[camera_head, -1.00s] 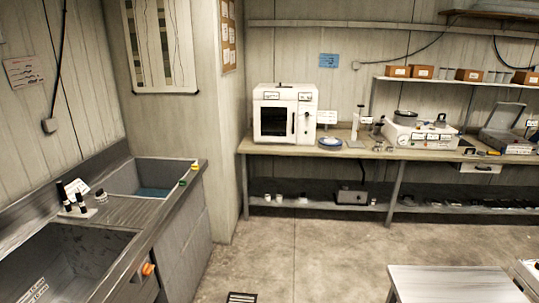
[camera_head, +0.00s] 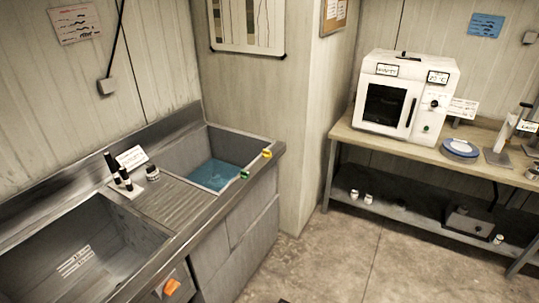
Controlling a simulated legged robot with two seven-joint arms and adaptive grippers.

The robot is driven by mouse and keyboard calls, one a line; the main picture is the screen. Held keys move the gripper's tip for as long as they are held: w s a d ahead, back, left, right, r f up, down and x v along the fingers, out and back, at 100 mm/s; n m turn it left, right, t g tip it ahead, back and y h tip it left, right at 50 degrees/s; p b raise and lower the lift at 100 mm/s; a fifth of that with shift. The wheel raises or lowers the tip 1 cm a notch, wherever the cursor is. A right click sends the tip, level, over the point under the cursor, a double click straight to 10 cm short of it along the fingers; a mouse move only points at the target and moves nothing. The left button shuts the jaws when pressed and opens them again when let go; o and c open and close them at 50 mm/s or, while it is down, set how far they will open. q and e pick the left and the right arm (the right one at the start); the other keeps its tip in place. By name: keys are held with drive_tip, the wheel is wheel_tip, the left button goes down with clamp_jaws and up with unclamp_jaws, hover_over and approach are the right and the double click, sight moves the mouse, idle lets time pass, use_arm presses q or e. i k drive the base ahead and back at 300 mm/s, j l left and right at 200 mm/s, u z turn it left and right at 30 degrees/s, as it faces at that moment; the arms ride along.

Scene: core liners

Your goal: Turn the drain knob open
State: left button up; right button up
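An orange knob (camera_head: 171,287) sits on the front face of the steel sink unit, below the left basin (camera_head: 85,255). A green knob (camera_head: 245,175) and a yellow knob (camera_head: 267,154) sit on the front rim by the right basin (camera_head: 240,148), which holds blue liquid (camera_head: 214,174). I see no label that tells which of these is the drain knob. The left basin looks empty, with white marked lines on its inside. Neither of my grippers is in view.
Dark bottles (camera_head: 118,172), a small jar (camera_head: 152,173) and a white card (camera_head: 131,158) stand on the ledge between the basins. A bench (camera_head: 470,155) with a white oven (camera_head: 405,98) stands at right. Concrete floor (camera_head: 335,255) in front is clear.

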sight(266, 154)
drive_tip(key=i+l, duration=0.2)
drive_tip(key=i, duration=0.25)
drive_tip(key=i+l, duration=0.2)
drive_tip(key=i, duration=0.3)
drive_tip(key=l+z, duration=0.05)
